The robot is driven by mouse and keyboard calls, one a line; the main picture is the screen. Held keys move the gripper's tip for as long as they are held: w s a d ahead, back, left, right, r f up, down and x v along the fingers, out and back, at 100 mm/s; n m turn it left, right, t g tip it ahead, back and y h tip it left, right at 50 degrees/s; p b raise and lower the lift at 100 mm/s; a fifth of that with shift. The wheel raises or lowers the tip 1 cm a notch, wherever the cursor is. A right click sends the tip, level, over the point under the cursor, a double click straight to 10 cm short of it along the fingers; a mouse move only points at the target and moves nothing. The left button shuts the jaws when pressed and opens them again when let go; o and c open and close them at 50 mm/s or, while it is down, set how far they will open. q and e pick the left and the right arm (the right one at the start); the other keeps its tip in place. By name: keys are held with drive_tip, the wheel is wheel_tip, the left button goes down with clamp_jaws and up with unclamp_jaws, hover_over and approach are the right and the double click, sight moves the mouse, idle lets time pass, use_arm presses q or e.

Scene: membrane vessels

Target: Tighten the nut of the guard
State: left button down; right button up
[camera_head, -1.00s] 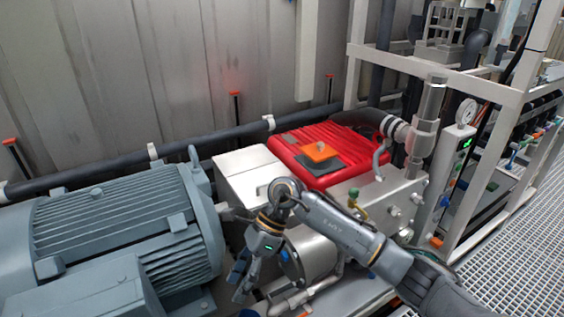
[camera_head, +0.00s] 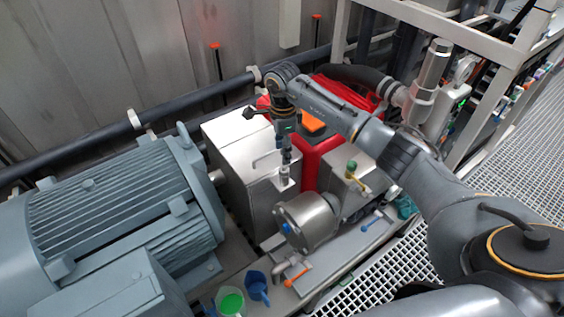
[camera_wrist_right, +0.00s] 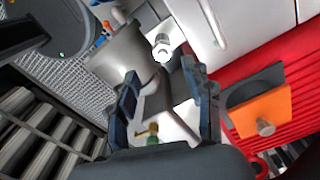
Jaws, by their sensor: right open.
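My right gripper (camera_head: 286,157) points down in the head view beside the front right edge of the silver guard box (camera_head: 240,165). In the right wrist view its two dark fingers (camera_wrist_right: 160,75) are open and apart, with nothing held. A shiny hex nut on a stud (camera_wrist_right: 163,48) stands on a pale metal bracket just beyond the fingertips, roughly in line with the gap between them. In the head view the nut (camera_head: 284,174) shows just below the gripper. Whether the fingers touch it cannot be told. My left gripper is not in view.
A grey motor (camera_head: 115,215) stands left of the guard. A round steel housing (camera_head: 307,222) lies below.

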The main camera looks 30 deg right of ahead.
sight(282, 170)
drive_tip(key=f, duration=0.2)
drive_tip(key=f+p, duration=0.1)
drive_tip(key=f, duration=0.5)
drive_tip(key=shift+w, duration=0.25)
drive_tip(key=shift+c, duration=0.4)
clamp_jaws()
